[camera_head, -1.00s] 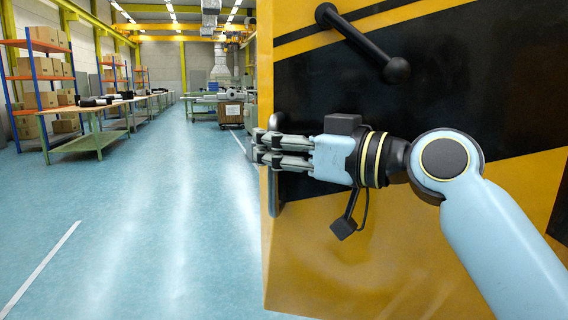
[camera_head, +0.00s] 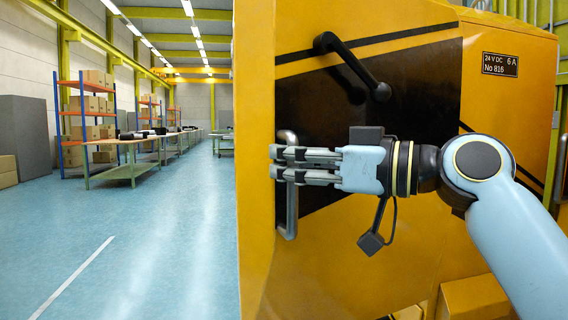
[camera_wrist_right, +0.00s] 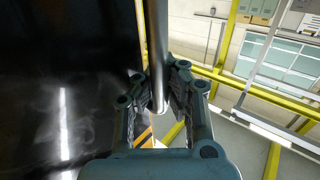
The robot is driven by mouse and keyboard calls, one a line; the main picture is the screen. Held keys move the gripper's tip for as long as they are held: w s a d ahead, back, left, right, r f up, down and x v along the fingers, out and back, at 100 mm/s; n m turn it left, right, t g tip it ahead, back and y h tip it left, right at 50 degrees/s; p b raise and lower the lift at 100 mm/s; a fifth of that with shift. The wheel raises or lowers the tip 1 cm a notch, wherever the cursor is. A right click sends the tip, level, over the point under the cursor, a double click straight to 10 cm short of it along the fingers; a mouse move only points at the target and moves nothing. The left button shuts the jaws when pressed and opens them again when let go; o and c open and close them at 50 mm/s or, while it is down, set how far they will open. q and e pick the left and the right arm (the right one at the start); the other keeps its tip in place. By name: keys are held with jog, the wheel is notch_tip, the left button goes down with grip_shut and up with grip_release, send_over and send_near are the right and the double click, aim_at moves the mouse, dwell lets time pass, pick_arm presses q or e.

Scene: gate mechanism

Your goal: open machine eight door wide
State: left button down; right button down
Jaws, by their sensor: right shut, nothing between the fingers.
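The machine's yellow-and-black front panel (camera_head: 330,225) fills the middle of the head view. A grey upright bar handle (camera_head: 290,218) is near its left edge, and a black lever (camera_head: 354,64) slants across its upper part. My right gripper (camera_head: 276,163) is shut, its fingers pointing left across the bar handle and hiding its middle. In the right wrist view, the bar (camera_wrist_right: 157,45) runs down to the right gripper's fingers (camera_wrist_right: 162,78); I cannot tell whether they touch. Whether the panel stands ajar is unclear. My left gripper is not in view.
A plate (camera_head: 500,64) reading "24 V DC 6 A No 816" is at the panel's upper right. Open blue floor (camera_head: 165,240) lies left of the machine, with a workbench (camera_head: 130,160) and shelves (camera_head: 88,120) farther back.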

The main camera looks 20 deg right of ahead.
jog(key=shift+s+d+r, duration=0.2)
jog(key=shift+s+r, duration=0.05)
jog(key=shift+s, duration=0.15)
jog(key=c, duration=1.5)
grip_release()
jog(key=shift+d+f, duration=0.1)
jog(key=shift+d, duration=0.2)
jog(key=shift+o, duration=1.1)
jog(key=shift+a, duration=0.15)
jog(key=shift+f, duration=0.1)
jog(key=v, duration=0.7)
jog(key=shift+s+d, duration=0.15)
jog(key=shift+d, duration=0.1)
